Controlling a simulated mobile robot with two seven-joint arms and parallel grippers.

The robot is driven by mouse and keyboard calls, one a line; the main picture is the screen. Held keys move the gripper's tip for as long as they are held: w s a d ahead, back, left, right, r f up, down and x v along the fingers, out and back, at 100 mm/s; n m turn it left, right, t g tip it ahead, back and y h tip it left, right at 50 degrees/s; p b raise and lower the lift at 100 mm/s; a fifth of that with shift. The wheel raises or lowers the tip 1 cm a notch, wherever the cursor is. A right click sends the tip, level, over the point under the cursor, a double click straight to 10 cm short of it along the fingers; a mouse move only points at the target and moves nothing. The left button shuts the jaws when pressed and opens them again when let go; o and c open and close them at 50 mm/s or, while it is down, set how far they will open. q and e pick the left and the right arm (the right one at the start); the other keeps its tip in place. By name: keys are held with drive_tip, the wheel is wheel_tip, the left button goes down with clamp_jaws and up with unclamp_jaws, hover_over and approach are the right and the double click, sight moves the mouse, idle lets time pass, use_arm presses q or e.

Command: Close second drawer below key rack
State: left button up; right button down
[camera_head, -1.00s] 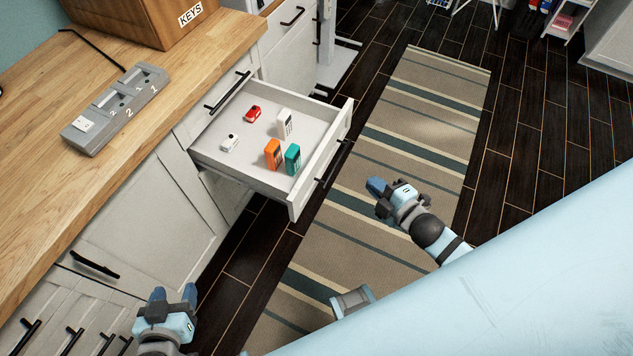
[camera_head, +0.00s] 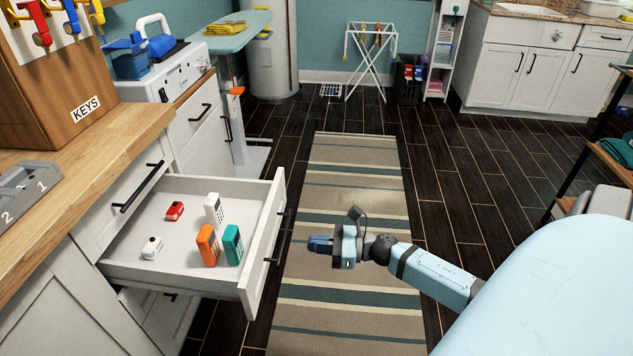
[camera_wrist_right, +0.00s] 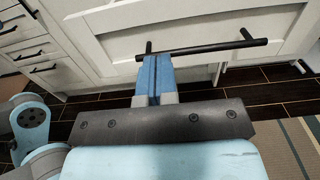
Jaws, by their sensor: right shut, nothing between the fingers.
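The key rack (camera_head: 60,75), a wooden box with a KEYS label, stands on the counter at the left. Below it a white drawer (camera_head: 262,245) is pulled well out, under a closed top drawer front. It holds a red item (camera_head: 174,211), small white item (camera_head: 152,247), white device (camera_head: 213,208), orange device (camera_head: 207,245) and teal device (camera_head: 232,245). My right gripper (camera_head: 314,244) is shut and empty, just right of the open drawer's front. The right wrist view shows its fingertips (camera_wrist_right: 154,62) at a black bar handle (camera_wrist_right: 200,49); contact is unclear. My left gripper is out of view.
The wooden counter (camera_head: 100,140) edge overhangs the drawers. A striped rug (camera_head: 345,185) covers the dark floor beside the drawer. A drying rack (camera_head: 370,45) and white cabinets (camera_head: 540,60) stand at the back. A dark shelf (camera_head: 590,150) is at the right.

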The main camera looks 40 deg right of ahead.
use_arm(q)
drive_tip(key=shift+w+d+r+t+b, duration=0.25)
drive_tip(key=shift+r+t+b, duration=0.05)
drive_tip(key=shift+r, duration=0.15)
use_arm(e)
approach(215, 235)
drive_tip(key=v, duration=0.5)
drive_tip(key=shift+s+r, duration=0.1)
drive_tip(key=shift+r, duration=0.05)
